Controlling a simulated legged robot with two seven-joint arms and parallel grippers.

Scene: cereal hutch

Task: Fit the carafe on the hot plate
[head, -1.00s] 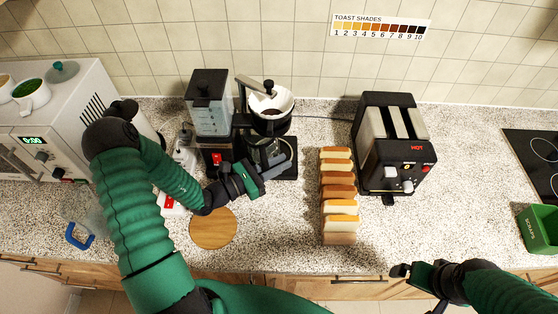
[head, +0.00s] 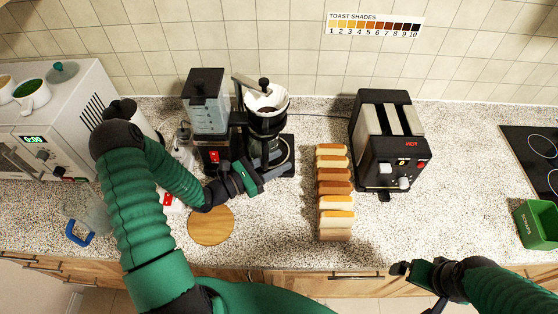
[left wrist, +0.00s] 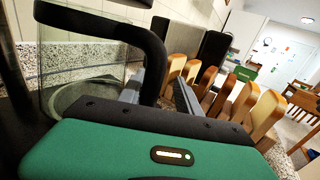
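The glass carafe (head: 264,146) with a black handle is at the coffee maker (head: 266,112), below its filter basket. It partly overlaps the round dark hot plate (head: 289,156) in the head view; I cannot tell whether it touches the plate. My left gripper (head: 271,164) has its fingers on either side of the carafe's handle and appears shut on it. In the left wrist view the black handle (left wrist: 154,70) runs down between the fingers, with the clear glass beside it. My right gripper (head: 416,272) hangs near the counter's front edge, away from the carafe; its finger gap is unclear.
A row of bread slices (head: 335,190) and a black toaster (head: 388,140) stand to the right. A round wooden board (head: 211,226) lies in front of the coffee maker. A white oven (head: 60,125) is at the left and a green bin (head: 537,224) at the far right.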

